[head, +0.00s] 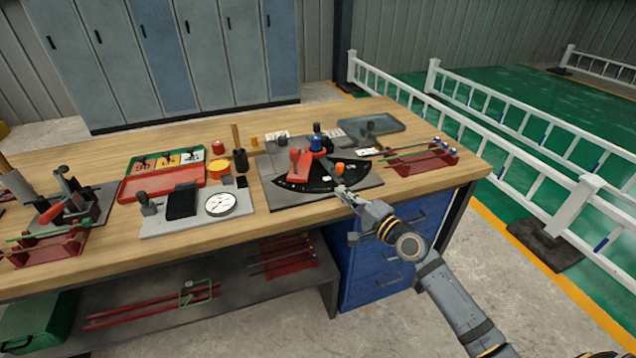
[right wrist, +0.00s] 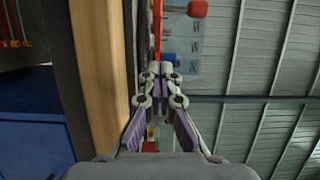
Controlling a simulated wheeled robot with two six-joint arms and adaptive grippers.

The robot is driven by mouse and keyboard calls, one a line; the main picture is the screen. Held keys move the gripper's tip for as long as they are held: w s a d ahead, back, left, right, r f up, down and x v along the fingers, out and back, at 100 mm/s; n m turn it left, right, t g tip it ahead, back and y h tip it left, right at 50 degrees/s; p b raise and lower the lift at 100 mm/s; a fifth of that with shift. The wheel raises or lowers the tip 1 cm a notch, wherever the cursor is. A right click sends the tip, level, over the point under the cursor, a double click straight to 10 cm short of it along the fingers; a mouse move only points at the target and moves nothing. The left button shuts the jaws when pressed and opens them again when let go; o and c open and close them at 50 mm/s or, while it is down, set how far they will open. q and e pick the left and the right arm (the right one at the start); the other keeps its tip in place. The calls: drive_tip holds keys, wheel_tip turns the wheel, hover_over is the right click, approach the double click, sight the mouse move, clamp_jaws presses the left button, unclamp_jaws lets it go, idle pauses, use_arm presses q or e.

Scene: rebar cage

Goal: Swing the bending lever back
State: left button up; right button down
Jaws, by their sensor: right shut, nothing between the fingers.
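The bender stands on a grey base plate (head: 365,192) near the table's front right. It has a black curved scale (head: 300,186), a red lever-like arm (head: 303,166) with a red knob, and a blue-topped post (head: 317,138). An orange knob (head: 340,168) sits right of the red arm. My right gripper (head: 343,191) is shut and empty at the plate's front edge, apart from the red arm. In the right wrist view its fingertips (right wrist: 161,70) are together, with a red knob (right wrist: 197,9) beyond. My left gripper is not in view.
A red rack with rods (head: 425,160) stands right of the bender, and a grey-blue tray (head: 372,128) lies behind. A dial gauge plate (head: 240,208) and a red tray (head: 150,185) are to the left. Blue drawers (head: 385,250) are under the wooden tabletop (head: 455,178).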

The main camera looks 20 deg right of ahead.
sight(292, 179)
drive_tip(key=x, duration=0.6)
drive_tip(key=shift+s+a, duration=0.1)
drive_tip(key=shift+w+a+p, duration=0.2)
drive_tip(key=shift+a+p, duration=0.05)
drive_tip(key=shift+a, duration=0.3)
drive_tip(key=shift+w+a+p, duration=0.2)
drive_tip(key=shift+a+p, duration=0.05)
drive_tip(key=shift+a, duration=0.3)
drive_tip(key=shift+w+a, duration=0.2)
drive_tip(key=shift+a, duration=0.35)
drive_tip(key=p, duration=0.1)
drive_tip(key=a+m+h+p, duration=0.1)
drive_tip(key=w+a+p, duration=0.1)
drive_tip(key=shift+a+r+h+p, duration=0.15)
drive_tip(key=shift+r+h+p, duration=0.2)
drive_tip(key=shift+h+p, duration=0.05)
drive_tip(key=shift+t, duration=0.3)
drive_tip(key=a, duration=0.1)
drive_tip(key=w+a, duration=0.1)
drive_tip(key=w+a+f+b, duration=0.1)
drive_tip(key=shift+a, duration=0.4)
drive_tip(key=shift+d+r, duration=0.1)
